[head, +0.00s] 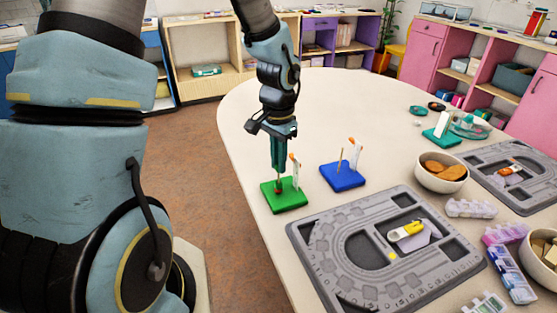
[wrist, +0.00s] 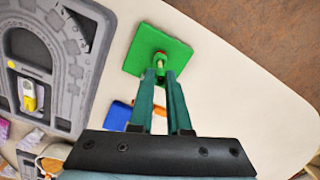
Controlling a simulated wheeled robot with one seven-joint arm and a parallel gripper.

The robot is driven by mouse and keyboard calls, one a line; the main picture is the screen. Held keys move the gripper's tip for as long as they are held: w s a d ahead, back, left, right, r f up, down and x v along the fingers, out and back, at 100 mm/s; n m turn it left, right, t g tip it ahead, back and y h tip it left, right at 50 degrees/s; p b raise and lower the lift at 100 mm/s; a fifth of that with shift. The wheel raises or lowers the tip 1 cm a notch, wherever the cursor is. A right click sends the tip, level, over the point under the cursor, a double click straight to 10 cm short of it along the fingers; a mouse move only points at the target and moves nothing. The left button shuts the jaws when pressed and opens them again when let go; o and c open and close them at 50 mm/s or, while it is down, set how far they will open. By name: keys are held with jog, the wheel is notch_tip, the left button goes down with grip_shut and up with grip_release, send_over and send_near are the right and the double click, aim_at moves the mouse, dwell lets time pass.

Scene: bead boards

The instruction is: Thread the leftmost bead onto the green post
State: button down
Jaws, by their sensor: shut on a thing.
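My gripper (head: 279,172) points down over the green base (head: 290,196), its fingers shut on a small red-brown bead (head: 279,187) low above the base. The wrist view also shows the fingers (wrist: 161,75) closing in at the middle of the green base (wrist: 137,52), with a small part of the bead between the tips. The fingers hide the green post, so I cannot tell whether the bead is around it or how low it sits. A white card with an orange top (head: 295,170) stands at the back of the green base.
A blue base (head: 343,177) with a thin post and a card stands right of the green one. A grey bead board (head: 325,270) lies in front, with a yellow bead (head: 393,256) and a yellow-topped object. Bowls and pill boxes stand further right. The table's left edge is close.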

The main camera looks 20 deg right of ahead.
jog(key=shift+f+b, duration=0.3)
jog(key=shift+f, duration=0.2)
jog(key=c, duration=0.8)
grip_release()
jog(key=shift+r, duration=0.1)
notch_tip(320, 180, up, 11)
jog(key=s+a+f+n+t, duration=0.1)
jog(key=a+n, duration=1)
jog(key=a, duration=1.2)
jog(key=shift+s+a+f+t, duration=0.25)
jog(key=shift+a+f+t, duration=0.05)
jog(key=shift+f, duration=0.3)
